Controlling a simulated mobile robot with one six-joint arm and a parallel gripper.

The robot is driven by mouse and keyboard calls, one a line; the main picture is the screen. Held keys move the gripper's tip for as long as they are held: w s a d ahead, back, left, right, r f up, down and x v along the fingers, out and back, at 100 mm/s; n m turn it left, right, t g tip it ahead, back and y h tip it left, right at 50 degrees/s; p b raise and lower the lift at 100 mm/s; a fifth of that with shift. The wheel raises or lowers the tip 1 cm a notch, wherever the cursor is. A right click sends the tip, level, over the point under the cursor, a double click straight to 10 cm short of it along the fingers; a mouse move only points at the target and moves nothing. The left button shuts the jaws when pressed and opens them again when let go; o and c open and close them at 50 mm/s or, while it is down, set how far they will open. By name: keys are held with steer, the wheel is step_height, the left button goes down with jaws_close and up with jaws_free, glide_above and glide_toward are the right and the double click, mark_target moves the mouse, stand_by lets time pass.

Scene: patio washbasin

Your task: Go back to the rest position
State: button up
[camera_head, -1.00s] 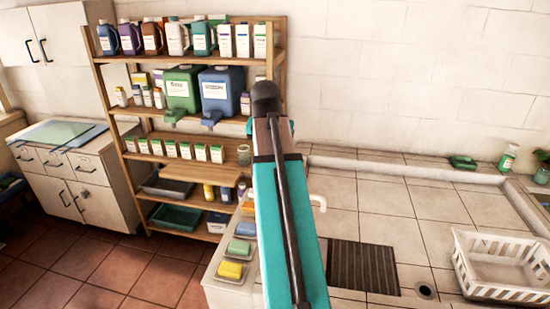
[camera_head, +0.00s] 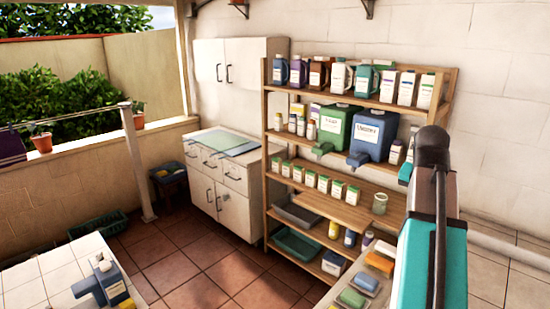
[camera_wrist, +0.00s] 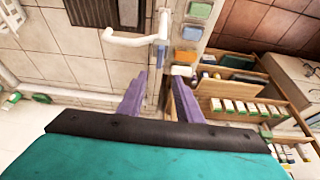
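My gripper (camera_wrist: 158,92) shows in the wrist view as two purple fingers standing apart. Nothing is visible between them, so it is open and empty. It hangs over the tiled counter, near a white tap (camera_wrist: 135,40). In the head view my teal arm rises at the right side, and its fingers are hidden there.
A wooden shelf (camera_head: 330,187) with bottles, cartons and two big jugs stands beside my arm. Soap trays (camera_head: 352,298) lie low next to it. A white cabinet (camera_head: 235,210) stands left of the shelf. A blue dispenser (camera_head: 105,285) is at bottom left. Red floor tiles are open between.

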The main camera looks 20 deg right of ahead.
steer(key=w+a+f+n+g+y+b, duration=0.1)
steer(key=w+a+f+b, duration=0.3)
steer(key=f, duration=0.6)
steer(key=w+a+f+n+g+y, duration=0.1)
steer(key=w+a+f, duration=0.1)
steer(key=a+f, duration=0.6)
steer(key=s+a+f+n+g+b, duration=0.1)
steer(key=a+f, duration=0.3)
steer(key=f, duration=0.5)
steer(key=s+a+f+n+g+y+b, duration=0.1)
steer(key=a+f+b, duration=0.15)
steer(key=f, duration=0.65)
steer(key=s+a+f+n+g, duration=0.1)
steer(key=a+f, duration=0.3)
steer(key=f, duration=0.5)
steer(key=s+a+f+n+g+b, duration=0.1)
steer(key=s+a+f+n+b, duration=0.1)
steer(key=s+a+f, duration=0.4)
steer(key=s+a+f+n+g+b, duration=0.1)
steer(key=s+a+f+n+b, duration=0.1)
steer(key=s+a+f, duration=0.4)
steer(key=s+a+f+n+g+y+b, duration=0.1)
steer(key=s+a+f, duration=0.5)
steer(key=s+f, duration=0.7)
steer(key=shift+f+n+b, duration=0.5)
steer(key=shift+f+n, duration=0.5)
steer(key=shift+f, duration=3.6)
